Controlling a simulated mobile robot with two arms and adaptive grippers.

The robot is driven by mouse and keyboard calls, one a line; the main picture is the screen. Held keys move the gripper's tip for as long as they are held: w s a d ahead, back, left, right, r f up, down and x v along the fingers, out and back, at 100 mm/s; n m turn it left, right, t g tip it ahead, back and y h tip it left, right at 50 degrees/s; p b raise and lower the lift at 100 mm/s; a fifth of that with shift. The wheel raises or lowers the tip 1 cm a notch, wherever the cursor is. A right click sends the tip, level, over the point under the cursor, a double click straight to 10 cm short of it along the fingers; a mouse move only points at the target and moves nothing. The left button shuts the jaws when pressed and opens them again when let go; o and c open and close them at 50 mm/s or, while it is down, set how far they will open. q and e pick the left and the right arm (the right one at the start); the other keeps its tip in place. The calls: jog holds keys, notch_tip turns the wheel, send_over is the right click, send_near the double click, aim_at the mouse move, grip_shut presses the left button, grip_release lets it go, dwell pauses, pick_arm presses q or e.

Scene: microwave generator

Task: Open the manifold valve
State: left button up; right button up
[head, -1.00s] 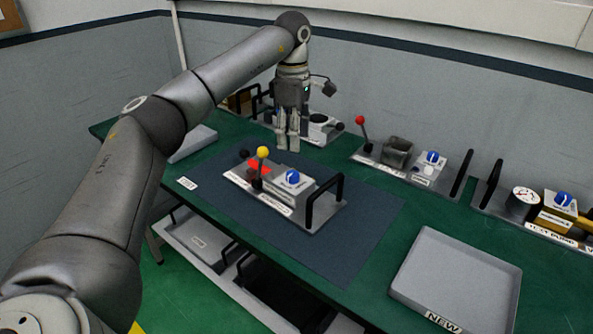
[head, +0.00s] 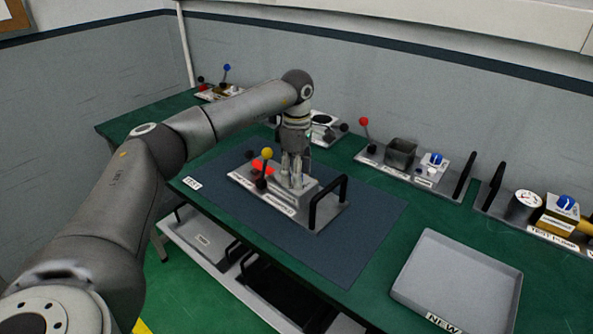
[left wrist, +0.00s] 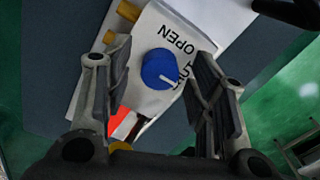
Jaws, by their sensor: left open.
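The manifold (head: 325,208) is a grey plate with a black handle on the dark blue mat in the middle of the table. Its valve is a blue round knob (left wrist: 160,69) with a white pointer line, on a white block with an OPEN label (left wrist: 177,40). My left gripper (head: 293,183) is over this block and hides the knob in the head view. In the left wrist view the open fingers (left wrist: 165,90) stand on either side of the knob, with gaps between. Whether they reach down to its height I cannot tell. My right gripper is not in view.
A yellow-knobbed lever (head: 267,154) and a red part (head: 262,166) stand beside the block, left of my gripper. A red-knobbed fixture (head: 364,122) and a test pump (head: 540,213) stand along the back. A grey tray (head: 458,252) lies at right.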

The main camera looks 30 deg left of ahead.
pick_arm(q)
jog(key=c, duration=1)
jog(key=shift+r+n, duration=0.1)
jog(key=shift+n, duration=0.3)
jog(key=shift+c, duration=0.3)
jog(key=n+p, duration=0.1)
jog(key=n, duration=0.1)
jog(key=shift+n, duration=0.4)
jog(key=n+p, duration=0.2)
jog(key=n, duration=0.3)
jog(key=shift+n, duration=0.3)
jog(key=n+p, duration=0.1)
jog(key=n, duration=0.3)
jog(key=n+p, duration=0.1)
jog(key=n, duration=0.3)
jog(key=shift+n, duration=0.3)
